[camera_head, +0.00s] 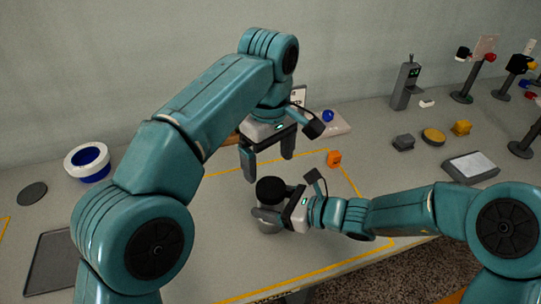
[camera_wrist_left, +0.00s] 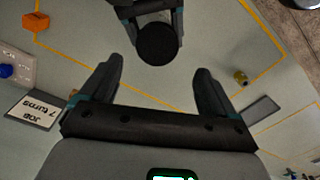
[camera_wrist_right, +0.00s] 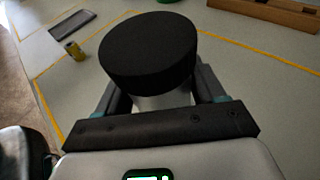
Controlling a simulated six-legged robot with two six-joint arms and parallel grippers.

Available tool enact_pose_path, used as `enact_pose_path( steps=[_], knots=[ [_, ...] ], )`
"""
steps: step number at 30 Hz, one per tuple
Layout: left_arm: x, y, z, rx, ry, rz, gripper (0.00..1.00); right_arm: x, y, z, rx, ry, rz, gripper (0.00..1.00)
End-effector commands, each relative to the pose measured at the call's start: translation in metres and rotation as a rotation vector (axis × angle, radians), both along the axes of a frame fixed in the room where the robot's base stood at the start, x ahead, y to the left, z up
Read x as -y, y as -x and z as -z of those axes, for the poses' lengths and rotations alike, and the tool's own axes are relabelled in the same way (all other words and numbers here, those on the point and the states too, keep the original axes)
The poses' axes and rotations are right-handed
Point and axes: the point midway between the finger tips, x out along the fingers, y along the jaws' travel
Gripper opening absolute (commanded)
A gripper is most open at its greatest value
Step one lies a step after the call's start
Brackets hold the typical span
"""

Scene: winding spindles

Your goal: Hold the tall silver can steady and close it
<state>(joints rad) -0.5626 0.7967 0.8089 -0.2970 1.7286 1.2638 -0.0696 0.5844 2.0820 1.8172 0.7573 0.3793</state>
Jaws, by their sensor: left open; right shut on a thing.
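The tall silver can (camera_head: 266,220) stands upright on the table inside the yellow-taped area. A black round lid (camera_head: 270,189) sits on its top; I cannot tell how tightly. My right gripper (camera_head: 282,214) is shut on the can's silver body from the right, just below the lid. In the right wrist view the lid (camera_wrist_right: 148,52) hides most of the can (camera_wrist_right: 162,101). My left gripper (camera_head: 268,165) is open and empty, pointing down, above and behind the can. In the left wrist view the lid (camera_wrist_left: 158,44) shows beyond the open fingers, apart from them.
An orange cube (camera_head: 334,158) lies right of the can. A card reading "JOB 7 turns" (camera_wrist_left: 31,111) and a plate with a blue knob (camera_head: 328,116) stand behind. A blue-and-white ring (camera_head: 87,162) and dark tray (camera_head: 47,268) are at left. A small olive can (camera_wrist_right: 73,50) stands apart.

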Motion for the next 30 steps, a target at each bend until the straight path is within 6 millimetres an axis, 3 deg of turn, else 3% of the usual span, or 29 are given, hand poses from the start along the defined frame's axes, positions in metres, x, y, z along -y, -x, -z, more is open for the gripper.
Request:
enact_pose_path(
  steps=[13, 24, 30],
  knots=[
    [0.003, 0.0, 0.004, 0.004, 0.002, 0.011, 0.89, 0.0, 0.0, 0.001, -0.001, 0.0, 0.0, 0.0],
    [0.003, 0.0, 0.058, 0.003, 0.002, 0.012, 0.89, 0.0, 0.0, 0.001, -0.001, 0.0, 0.0, 0.0],
    [0.003, 0.0, 0.076, 0.005, 0.003, 0.012, 0.89, 0.0, 0.0, 0.001, -0.001, 0.0, 0.0, 0.0]
  ],
)
